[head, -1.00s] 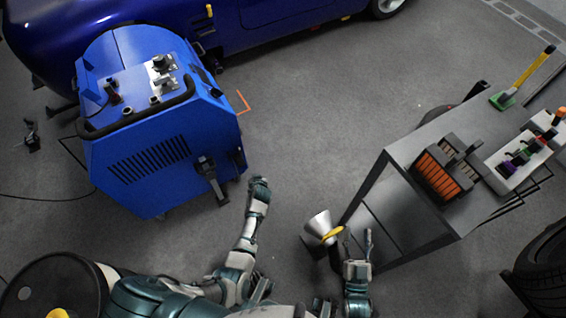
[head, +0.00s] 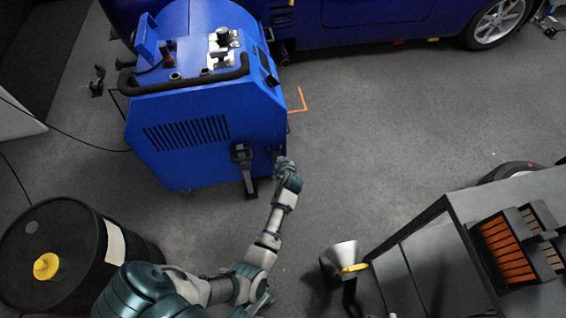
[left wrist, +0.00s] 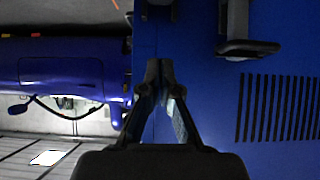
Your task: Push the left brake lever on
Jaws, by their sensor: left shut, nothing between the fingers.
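The blue dynamometer (head: 200,130) stands at the upper left in the head view. A black lever-like part (head: 243,165) is on its lower front corner; I cannot tell for certain that it is the left brake lever. My left gripper (head: 284,162) is to the right of this part, close to the machine's side. In the left wrist view, the left gripper (left wrist: 160,66) is shut and empty in front of the blue casing (left wrist: 200,75). A black-ended lever on a grey bracket (left wrist: 248,48) lies to its right, apart from the fingertips. My right gripper is out of view.
A black drum (head: 60,250) with a yellow cap stands at lower left. A blue car (head: 380,20) is behind. The floor between is clear.

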